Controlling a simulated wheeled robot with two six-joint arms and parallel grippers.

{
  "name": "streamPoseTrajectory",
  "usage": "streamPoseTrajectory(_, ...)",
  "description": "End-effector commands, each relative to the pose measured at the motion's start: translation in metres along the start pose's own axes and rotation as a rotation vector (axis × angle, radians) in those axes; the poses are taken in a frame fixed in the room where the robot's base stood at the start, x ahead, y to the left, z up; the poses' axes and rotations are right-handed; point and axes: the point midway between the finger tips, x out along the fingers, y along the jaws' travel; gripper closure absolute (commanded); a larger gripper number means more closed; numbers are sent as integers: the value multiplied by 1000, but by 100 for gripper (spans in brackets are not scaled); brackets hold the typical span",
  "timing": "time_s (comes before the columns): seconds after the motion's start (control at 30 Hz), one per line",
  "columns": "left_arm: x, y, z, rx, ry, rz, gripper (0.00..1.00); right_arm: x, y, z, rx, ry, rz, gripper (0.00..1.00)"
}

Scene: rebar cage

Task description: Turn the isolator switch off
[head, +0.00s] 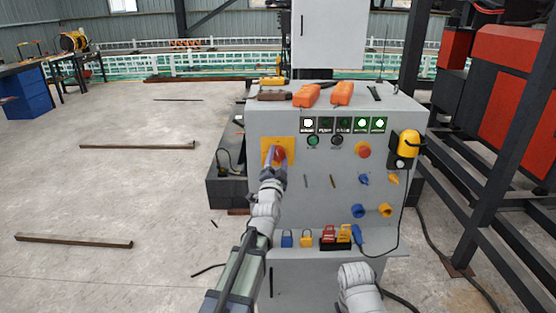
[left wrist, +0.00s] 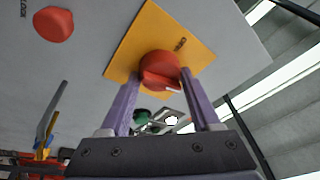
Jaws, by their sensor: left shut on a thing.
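The isolator switch is a red rotary knob (head: 281,154) on a yellow square plate (head: 268,143), at the upper left of a grey control cabinet's front. My left gripper (head: 274,162) is at the knob and partly covers it in the head view. In the left wrist view the red knob (left wrist: 160,68) sits between the two purple fingertips of my left gripper (left wrist: 160,85), shut on it. The yellow plate (left wrist: 135,45) lies behind it. A small white mark shows on the knob. My right gripper is out of view; only a pale right arm link shows at the bottom.
The grey cabinet (head: 310,185) carries lit indicators (head: 362,124), a red button (head: 363,150), blue and yellow sockets, and a yellow-and-black device (head: 404,148). Padlocks and red tags (head: 328,234) are on the lower ledge. Orange pendants (head: 307,95) lie on top. Dark steel frames stand at right.

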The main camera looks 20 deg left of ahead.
Motion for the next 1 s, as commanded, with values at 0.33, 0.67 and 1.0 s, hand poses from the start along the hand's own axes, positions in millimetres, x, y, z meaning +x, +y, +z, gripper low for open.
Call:
streamPoseTrajectory(0.33, 1, 1, -2, -307, -24, -88, 92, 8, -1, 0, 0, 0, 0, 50)
streamPoseTrajectory(0.67, 2, 0, -3, -609, -49, -173, 92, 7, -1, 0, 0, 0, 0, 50)
streamPoseTrajectory(1.0, 2, -1, -4, -916, -74, -260, 92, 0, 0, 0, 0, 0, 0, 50)
